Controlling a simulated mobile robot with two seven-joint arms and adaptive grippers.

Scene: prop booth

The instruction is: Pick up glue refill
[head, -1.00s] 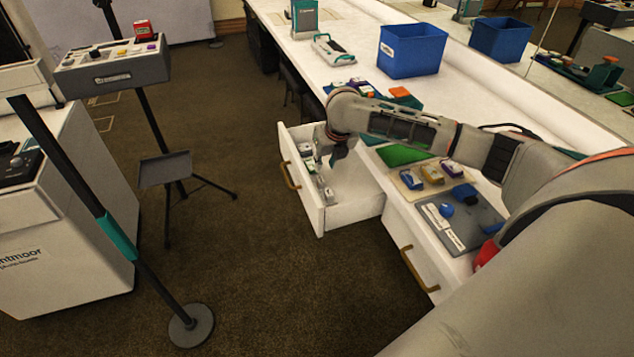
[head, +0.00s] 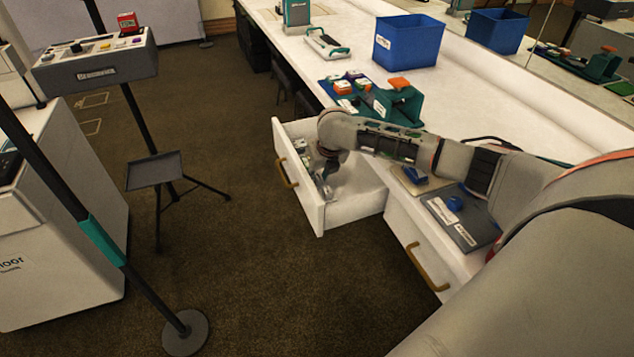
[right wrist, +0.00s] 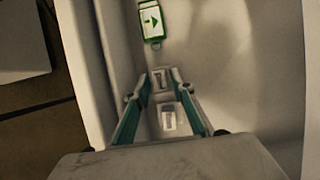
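My right gripper (head: 326,178) reaches down into the open white drawer (head: 345,213). In the right wrist view its teal fingers (right wrist: 158,76) are apart. A small pale item with a dark mark (right wrist: 161,79) shows between the fingertips, and a second pale item (right wrist: 171,119) lies nearer, between the fingers. A green and white item with an arrow (right wrist: 152,21) lies beyond the fingertips by the drawer wall. I cannot tell which of these is the glue refill, or whether the fingers touch anything. My left gripper is not in view.
The drawer wall (right wrist: 95,65) runs close along the left of the gripper; bare drawer floor (right wrist: 240,80) lies to its right. On the white bench stand a blue bin (head: 408,42), a teal device (head: 400,103) and a grey mat (head: 470,228). A small tripod tray (head: 155,170) stands left.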

